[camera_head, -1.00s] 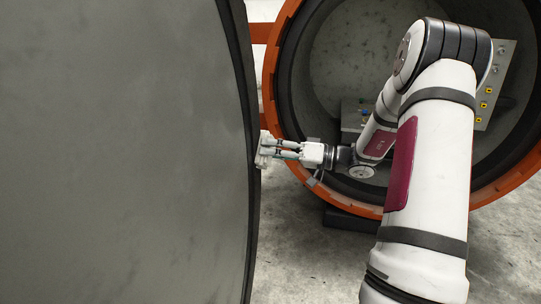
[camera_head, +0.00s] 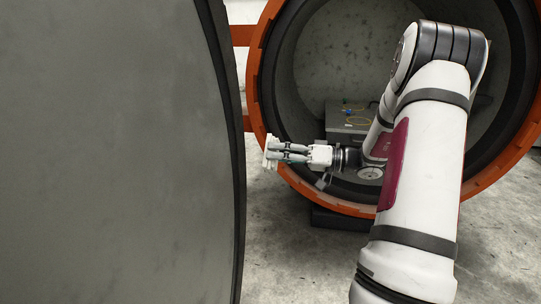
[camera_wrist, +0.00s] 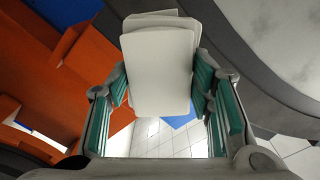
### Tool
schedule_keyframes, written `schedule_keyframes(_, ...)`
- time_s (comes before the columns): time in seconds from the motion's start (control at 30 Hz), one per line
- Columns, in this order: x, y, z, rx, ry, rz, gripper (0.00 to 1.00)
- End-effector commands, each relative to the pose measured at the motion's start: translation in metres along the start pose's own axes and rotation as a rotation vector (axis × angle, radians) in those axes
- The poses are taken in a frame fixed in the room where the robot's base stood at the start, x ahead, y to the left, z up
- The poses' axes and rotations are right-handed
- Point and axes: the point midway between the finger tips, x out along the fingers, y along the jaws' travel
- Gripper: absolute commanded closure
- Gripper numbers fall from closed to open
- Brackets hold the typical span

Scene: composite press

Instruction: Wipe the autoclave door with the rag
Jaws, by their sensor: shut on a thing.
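The autoclave door (camera_head: 110,160) is a large grey curved disc with a dark rim, filling the left of the head view. My gripper (camera_head: 276,152) is to the right of the door's rim, with a visible gap between them. It is shut on the white rag (camera_head: 268,153) at its fingertips. In the wrist view the rag (camera_wrist: 158,72) looks like a stack of pale rounded sheets between the green-padded fingers. The grey curved surface at the right of the wrist view may be the door or the vessel; I cannot tell which.
The open autoclave vessel (camera_head: 256,100) with its orange ring stands behind my arm. A grey box (camera_head: 347,118) with coloured fittings lies inside it. Concrete floor (camera_head: 285,260) is clear below, between the door and my arm.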

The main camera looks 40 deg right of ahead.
Motion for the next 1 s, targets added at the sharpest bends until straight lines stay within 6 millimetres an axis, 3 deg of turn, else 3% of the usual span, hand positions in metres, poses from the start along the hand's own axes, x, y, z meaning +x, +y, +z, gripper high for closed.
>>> schedule_keyframes(0.37, -0.003, 0.0, 0.0, 0.0, -0.001, -0.001, 0.84)
schedule_keyframes(0.7, -0.028, 0.0, 0.0, 0.0, -0.001, -0.002, 0.84)
schedule_keyframes(1.0, -0.03, -0.001, 0.0, 0.001, -0.001, -0.002, 0.84)
